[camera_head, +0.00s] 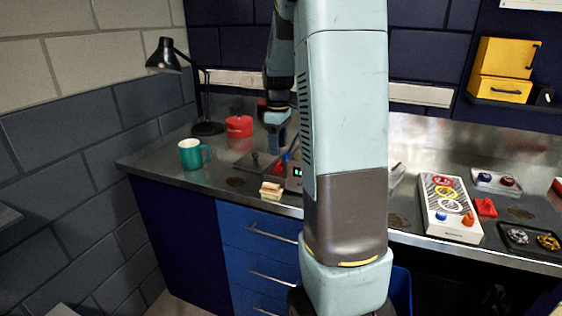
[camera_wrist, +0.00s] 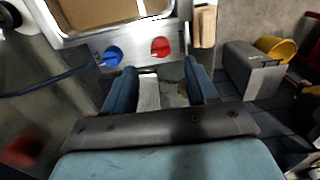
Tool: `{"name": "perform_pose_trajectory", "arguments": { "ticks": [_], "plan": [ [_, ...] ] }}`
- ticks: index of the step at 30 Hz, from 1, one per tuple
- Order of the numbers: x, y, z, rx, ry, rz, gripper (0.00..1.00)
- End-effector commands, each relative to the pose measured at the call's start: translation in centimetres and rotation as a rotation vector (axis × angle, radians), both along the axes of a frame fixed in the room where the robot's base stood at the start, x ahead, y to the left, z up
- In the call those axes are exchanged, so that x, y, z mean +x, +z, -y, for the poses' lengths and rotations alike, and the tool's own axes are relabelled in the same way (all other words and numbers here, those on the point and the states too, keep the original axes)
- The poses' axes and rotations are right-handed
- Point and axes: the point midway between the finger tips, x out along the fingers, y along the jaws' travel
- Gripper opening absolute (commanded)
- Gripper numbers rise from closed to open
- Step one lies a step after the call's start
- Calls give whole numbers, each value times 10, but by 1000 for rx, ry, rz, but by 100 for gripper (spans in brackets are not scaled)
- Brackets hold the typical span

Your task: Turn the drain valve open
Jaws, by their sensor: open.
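In the wrist view a blue knob (camera_wrist: 110,56) and a red knob (camera_wrist: 160,46) sit on the light front panel of a metal basin (camera_wrist: 170,28). I cannot tell from the pictures which knob is the drain valve. My gripper (camera_wrist: 160,74) is open and empty. Its two blue fingers point toward the panel, with the red knob beyond the gap and the blue knob ahead of the left finger. In the head view my gripper (camera_head: 277,143) hangs above the bench beside a unit with a green display (camera_head: 294,172); my arm hides part of this area.
A wooden block (camera_head: 271,190) lies at the bench's front edge. A teal mug (camera_head: 193,154), a red pot (camera_head: 239,126) and a black lamp (camera_head: 163,56) stand to the left. A white panel with coloured knobs (camera_head: 450,228) lies right. A blue cable (camera_wrist: 48,86) runs to the blue knob.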

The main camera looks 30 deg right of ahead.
Motion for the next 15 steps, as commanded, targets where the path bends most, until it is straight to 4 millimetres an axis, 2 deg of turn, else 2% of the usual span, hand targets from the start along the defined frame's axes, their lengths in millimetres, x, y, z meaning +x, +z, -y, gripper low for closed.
{"name": "perform_pose_trajectory", "arguments": {
  "ticks": [6, 15],
  "plan": [
    [-1, -37, 0, 1, -1, -3, 57],
    [0, -63, 0, 1, -2, -1, 57]
  ]
}}
